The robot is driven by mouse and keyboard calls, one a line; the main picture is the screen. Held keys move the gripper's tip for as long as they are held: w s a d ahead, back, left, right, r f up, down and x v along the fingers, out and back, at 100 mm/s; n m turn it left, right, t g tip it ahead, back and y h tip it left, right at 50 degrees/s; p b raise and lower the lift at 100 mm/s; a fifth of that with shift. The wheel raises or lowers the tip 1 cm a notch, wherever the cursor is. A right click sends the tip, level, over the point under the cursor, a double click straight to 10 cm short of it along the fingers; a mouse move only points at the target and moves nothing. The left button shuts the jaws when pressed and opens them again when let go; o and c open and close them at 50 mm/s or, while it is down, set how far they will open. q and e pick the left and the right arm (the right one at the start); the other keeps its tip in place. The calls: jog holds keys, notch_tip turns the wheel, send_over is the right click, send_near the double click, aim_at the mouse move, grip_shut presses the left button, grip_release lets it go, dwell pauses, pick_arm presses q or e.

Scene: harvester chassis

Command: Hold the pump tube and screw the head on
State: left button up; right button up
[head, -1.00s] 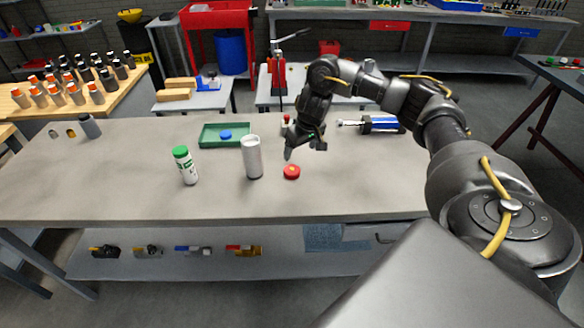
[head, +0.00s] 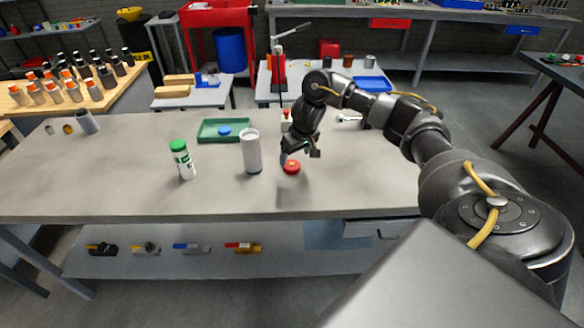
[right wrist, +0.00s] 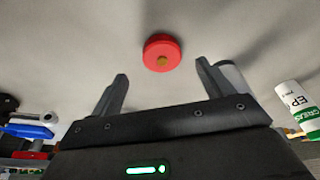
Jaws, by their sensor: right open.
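The pump tube (head: 251,152), a pale grey open cylinder, stands upright on the bench. The pump head appears to be the red round cap (head: 291,168) with a small brass-coloured centre, lying on the bench to the tube's right. My right gripper (head: 299,156) is just above the red cap, open and empty. In the right wrist view the red cap (right wrist: 162,52) lies beyond and between the spread fingers of the right gripper (right wrist: 165,85), untouched. The tube (right wrist: 234,77) shows partly behind the right-hand finger there. My left gripper is out of view.
A white grease cartridge (head: 183,162) with a green lid stands left of the tube. A green tray (head: 206,131) holding a blue cap (head: 224,131) lies behind. A silver-ended tool (head: 349,118) is partly hidden by my right arm. The bench's front is clear.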

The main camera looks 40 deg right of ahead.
aim_at(292, 163)
jog(key=x, duration=0.4)
jog(key=shift+w+a+f, duration=0.1)
jog(key=shift+w+f, duration=0.1)
jog(key=c, duration=1.1)
